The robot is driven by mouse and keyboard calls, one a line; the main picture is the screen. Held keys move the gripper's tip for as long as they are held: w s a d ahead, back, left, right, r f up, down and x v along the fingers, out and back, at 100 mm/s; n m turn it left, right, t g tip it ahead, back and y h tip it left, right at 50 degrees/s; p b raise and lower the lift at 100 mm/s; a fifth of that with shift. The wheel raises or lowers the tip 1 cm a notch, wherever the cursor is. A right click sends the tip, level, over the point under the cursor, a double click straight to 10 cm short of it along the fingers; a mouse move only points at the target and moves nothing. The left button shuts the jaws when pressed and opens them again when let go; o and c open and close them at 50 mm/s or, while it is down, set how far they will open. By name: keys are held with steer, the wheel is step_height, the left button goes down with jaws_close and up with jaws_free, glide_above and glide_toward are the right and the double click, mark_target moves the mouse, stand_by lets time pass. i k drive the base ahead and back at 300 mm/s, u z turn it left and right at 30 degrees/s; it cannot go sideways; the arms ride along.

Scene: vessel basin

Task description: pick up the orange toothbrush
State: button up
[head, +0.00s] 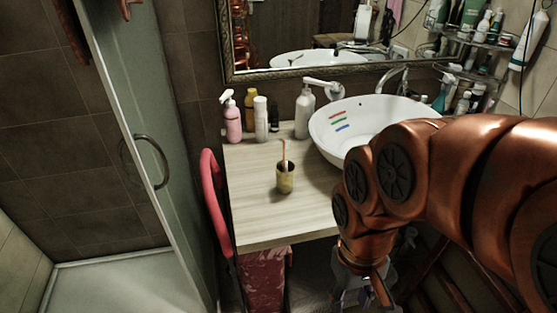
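The orange toothbrush (284,152) stands upright, leaning slightly, in a small yellowish-brown cup (285,183). Its upper part shows above the rim and its lower part is hidden inside the cup. The cup stands on the pale wooden counter (258,217), left of the white basin. My gripper (366,292) hangs low at the bottom of the head view, right of the counter's front edge and apart from the toothbrush. It is dark and partly hidden by my copper arm, so its fingers are unclear.
A red curved chair back (213,200) is at the counter's left edge. The counter's front is clear.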

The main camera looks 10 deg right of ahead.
mark_target(287, 144)
steer(key=z, duration=1.05)
steer(key=k, duration=1.4)
steer(key=u, duration=1.65)
steer(key=i, duration=0.5)
steer(key=u, duration=0.05)
